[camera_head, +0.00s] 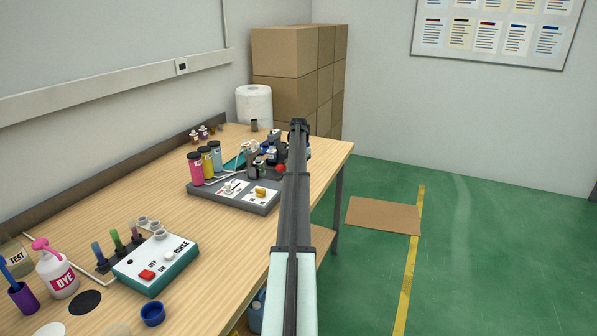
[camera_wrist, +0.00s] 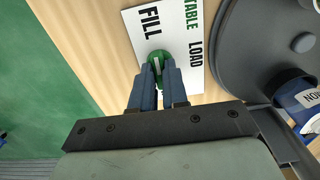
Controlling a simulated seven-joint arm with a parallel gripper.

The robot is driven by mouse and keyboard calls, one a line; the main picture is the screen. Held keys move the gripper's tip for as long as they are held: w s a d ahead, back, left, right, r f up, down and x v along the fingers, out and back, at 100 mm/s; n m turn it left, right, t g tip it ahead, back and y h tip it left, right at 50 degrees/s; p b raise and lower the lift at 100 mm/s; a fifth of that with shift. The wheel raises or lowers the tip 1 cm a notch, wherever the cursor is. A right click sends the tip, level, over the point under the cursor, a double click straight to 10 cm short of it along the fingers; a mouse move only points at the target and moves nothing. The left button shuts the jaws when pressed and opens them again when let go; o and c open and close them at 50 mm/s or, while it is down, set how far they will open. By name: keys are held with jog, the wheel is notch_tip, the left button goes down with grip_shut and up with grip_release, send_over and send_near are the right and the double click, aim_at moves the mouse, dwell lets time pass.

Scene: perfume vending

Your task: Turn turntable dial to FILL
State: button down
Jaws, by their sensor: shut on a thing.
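In the wrist view, the green turntable dial (camera_wrist: 165,55) sits on a white label panel (camera_wrist: 131,20). The panel bears FILL, LOAD and part of the word TABLE. My gripper (camera_wrist: 158,70) is shut on the dial, one finger on each side. A pale bar shows between the fingertips; which word it points to I cannot tell. The grey round turntable (camera_wrist: 240,45) is to the right of the panel. In the head view my own arm hides the dial and fingertips.
A dark container with a NOP-like label (camera_wrist: 308,97) stands on the turntable, close right of my gripper. In the head view, a grey station (camera_head: 235,203) with several bottles and a RINSE box (camera_head: 150,275) stand on the wooden table (camera_head: 205,235). Green floor lies beyond the table's right edge.

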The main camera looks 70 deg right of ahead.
jog(key=shift+n, duration=0.3)
jog(key=c, duration=1.1)
grip_release()
jog(key=shift+c, duration=0.2)
notch_tip(320, 180, up, 14)
jog(key=shift+f, duration=0.1)
